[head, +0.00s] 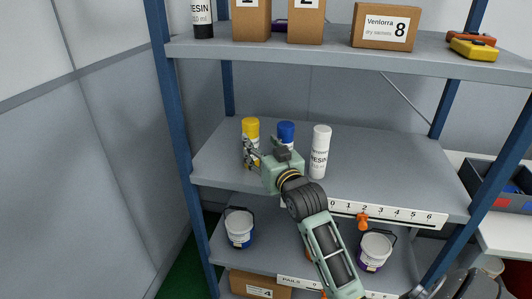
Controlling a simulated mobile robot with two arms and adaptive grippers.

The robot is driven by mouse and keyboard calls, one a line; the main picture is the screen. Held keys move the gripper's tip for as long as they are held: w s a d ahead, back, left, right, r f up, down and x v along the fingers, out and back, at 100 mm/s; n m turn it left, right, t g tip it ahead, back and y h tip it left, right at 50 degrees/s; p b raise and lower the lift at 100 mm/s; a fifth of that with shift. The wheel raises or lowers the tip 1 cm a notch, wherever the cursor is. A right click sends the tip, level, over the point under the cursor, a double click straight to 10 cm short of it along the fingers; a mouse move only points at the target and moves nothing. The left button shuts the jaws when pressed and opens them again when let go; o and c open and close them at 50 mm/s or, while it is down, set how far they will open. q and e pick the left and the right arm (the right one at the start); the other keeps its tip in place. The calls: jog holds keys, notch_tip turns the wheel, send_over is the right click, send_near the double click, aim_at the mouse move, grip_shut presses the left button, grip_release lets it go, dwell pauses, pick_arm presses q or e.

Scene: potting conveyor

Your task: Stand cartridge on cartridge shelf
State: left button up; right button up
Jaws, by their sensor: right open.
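Three cartridges stand upright on the middle grey shelf (390,175) in the head view: a yellow-capped one (251,127) at the left, a blue-capped one (286,131) behind my gripper, and a white one (320,150) marked RESIN at the right. My right gripper (250,156) is open, with its fingers at the yellow-capped cartridge's body. The fingers partly cover that cartridge, and I cannot tell whether they touch it. The gripper's body hides the lower part of the blue-capped cartridge. My left gripper is out of view.
The upper shelf (340,53) holds a black-based cartridge (203,20), cardboard boxes (384,27) and an orange-yellow item (473,49). Pails (240,229) stand below. A number strip (400,215) runs along the middle shelf's front edge. Blue posts (174,110) flank the rack. The middle shelf's right side is clear.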

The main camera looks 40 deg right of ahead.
jog(key=shift+v, duration=1.6)
